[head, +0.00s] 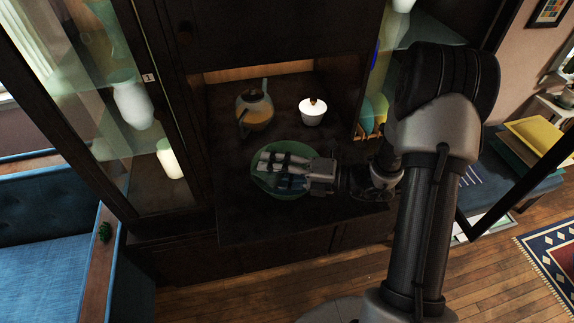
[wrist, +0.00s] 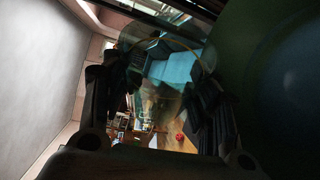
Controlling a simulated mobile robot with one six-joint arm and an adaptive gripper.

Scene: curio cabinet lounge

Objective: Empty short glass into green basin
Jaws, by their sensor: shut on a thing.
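The green basin (head: 272,149) sits on the dark cabinet shelf in the head view. It also fills the right side of the wrist view as a dark green surface (wrist: 283,62). My gripper (head: 268,167) reaches in from the right over the basin, lying sideways. In the wrist view, my gripper (wrist: 165,75) is shut on the clear short glass (wrist: 143,37), whose round transparent wall shows between the fingers. The glass looks turned on its side, next to the basin. In the head view my fingers largely hide it. I cannot tell whether anything is left inside it.
A teapot (head: 254,112) with amber contents stands behind the basin. A white lidded bowl (head: 312,113) stands to its right. A glass cabinet door (head: 125,120) is at the left. The shelf front (head: 240,226) left of my arm is clear.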

